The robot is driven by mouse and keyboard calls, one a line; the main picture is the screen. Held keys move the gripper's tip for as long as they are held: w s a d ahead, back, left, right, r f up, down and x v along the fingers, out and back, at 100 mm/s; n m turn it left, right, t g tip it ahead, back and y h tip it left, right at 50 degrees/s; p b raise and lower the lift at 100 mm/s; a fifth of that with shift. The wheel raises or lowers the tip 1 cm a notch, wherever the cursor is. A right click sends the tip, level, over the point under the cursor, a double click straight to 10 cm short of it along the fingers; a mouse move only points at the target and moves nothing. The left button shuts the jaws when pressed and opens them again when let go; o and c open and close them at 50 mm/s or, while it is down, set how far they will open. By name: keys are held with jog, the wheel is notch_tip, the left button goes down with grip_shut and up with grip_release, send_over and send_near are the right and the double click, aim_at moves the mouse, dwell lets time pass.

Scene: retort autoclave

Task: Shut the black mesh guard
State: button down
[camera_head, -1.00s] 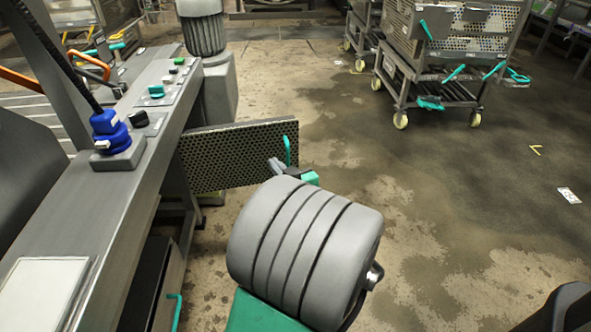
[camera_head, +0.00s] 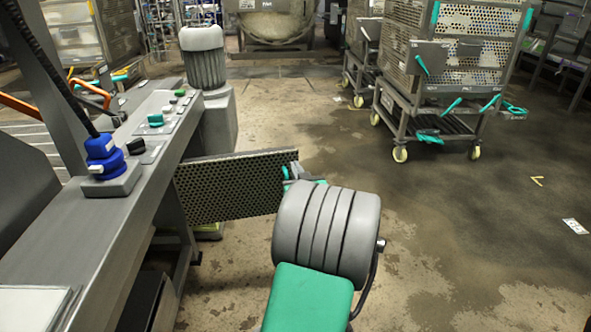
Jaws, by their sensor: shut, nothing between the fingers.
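The black mesh guard (camera_head: 228,190) is a dark perforated panel in a metal frame. It stands out to the right from the side of the grey console, at an angle to it, so it is swung open. A small teal handle (camera_head: 286,174) sits at its free right end, partly hidden. My gripper (camera_head: 291,171) is at that free end, close to the handle. It is shut with nothing held. My grey and green arm hides part of it, and I cannot tell whether it touches the guard.
The grey console (camera_head: 150,150) runs along the left, with buttons and a blue knob (camera_head: 103,150). A motor-like grey cylinder (camera_head: 204,60) stands behind the guard. Perforated carts (camera_head: 440,70) with teal handles stand at back right.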

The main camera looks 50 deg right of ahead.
jog(key=shift+w+d, duration=0.15)
jog(key=shift+w, duration=0.05)
jog(key=shift+w+d, duration=0.1)
